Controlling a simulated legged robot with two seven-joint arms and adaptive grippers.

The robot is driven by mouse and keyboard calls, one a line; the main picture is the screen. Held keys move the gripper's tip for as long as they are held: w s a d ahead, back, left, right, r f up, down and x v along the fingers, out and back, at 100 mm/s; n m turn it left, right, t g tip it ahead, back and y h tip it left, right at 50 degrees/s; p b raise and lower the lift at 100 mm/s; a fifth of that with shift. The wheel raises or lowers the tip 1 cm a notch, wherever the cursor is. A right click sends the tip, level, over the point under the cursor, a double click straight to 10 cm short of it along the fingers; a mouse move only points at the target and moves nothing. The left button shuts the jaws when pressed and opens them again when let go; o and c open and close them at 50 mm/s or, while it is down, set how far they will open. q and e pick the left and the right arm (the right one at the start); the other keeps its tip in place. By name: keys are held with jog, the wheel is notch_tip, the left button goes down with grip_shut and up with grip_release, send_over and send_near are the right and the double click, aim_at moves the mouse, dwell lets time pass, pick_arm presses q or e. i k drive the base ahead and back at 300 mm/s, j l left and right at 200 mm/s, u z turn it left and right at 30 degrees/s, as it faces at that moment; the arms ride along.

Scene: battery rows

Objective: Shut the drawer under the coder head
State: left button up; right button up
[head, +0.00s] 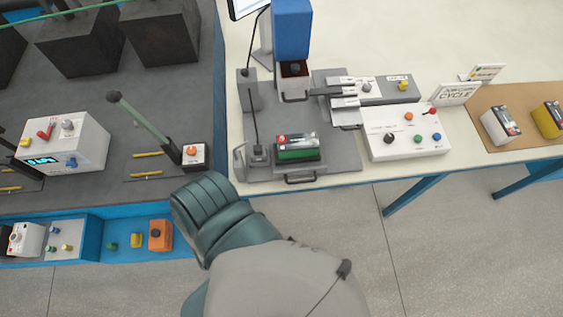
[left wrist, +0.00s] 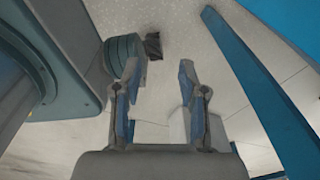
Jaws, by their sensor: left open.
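The coder head is a blue block (head: 292,30) at the back of a grey fixture (head: 340,150) on the pale table in the head view. Below it sits a small drawer (head: 295,84) with a dark handle (head: 295,98) at its front; a dark round knob and brown inside show, so it looks pulled out. My left gripper (left wrist: 158,95) is open and empty in the left wrist view, over the floor. It does not show in the head view, and the drawer does not show in the wrist view. My right gripper is in neither view.
A green and red battery (head: 298,148) sits in the fixture's front, above another handle (head: 300,179). A white button box (head: 405,143) stands to the right. A blue table leg (left wrist: 265,95) is right of my left gripper. My arm crosses the head view's lower middle.

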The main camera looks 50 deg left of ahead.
aim_at(293, 167)
jog(key=u, duration=1.25)
